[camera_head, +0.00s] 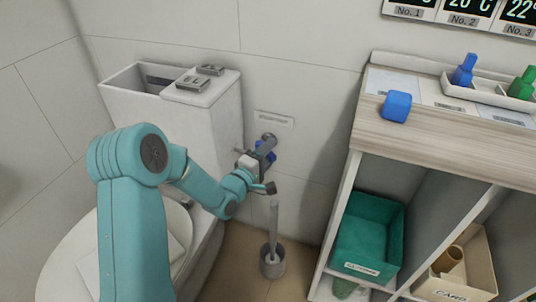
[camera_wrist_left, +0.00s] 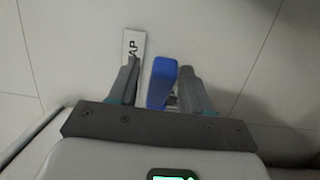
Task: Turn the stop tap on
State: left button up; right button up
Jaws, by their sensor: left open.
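The stop tap has a blue handle (camera_head: 266,150) on the wall beside the toilet cistern, partly hidden by my gripper in the head view. In the left wrist view the blue handle (camera_wrist_left: 161,84) stands between the two fingers, with a visible gap on the left and very little on the right. I cannot tell whether the right finger touches it. My left gripper (camera_head: 262,166) is open around the handle; its fingers also show in the wrist view (camera_wrist_left: 158,70). My right gripper is out of view.
A label plate (camera_head: 274,119) is on the wall above the tap. The cistern (camera_head: 215,115) stands close on the left. A brush holder (camera_head: 272,262) is on the floor below. A shelf unit (camera_head: 440,140) with a green bin (camera_head: 362,240) stands on the right.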

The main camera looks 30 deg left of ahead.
pick_arm(q)
grip_shut()
jog(key=shift+s+a+r+m+h, duration=0.15)
jog(key=shift+m+h, duration=0.2)
jog(key=shift+h, duration=0.2)
jog(key=shift+s+a+f+m+h, duration=0.15)
jog(key=shift+m+h, duration=0.2)
jog(key=shift+h, duration=0.2)
jog(key=m+h, duration=0.1)
jog(key=m+g+h+p, duration=0.1)
jog(key=h, duration=0.1)
jog(key=s+m+h+p, duration=0.1)
jog(key=h, duration=0.1)
jog(key=shift+a+r, duration=0.1)
jog(key=shift+a, duration=0.2)
grip_release()
jog(key=shift+w, duration=0.1)
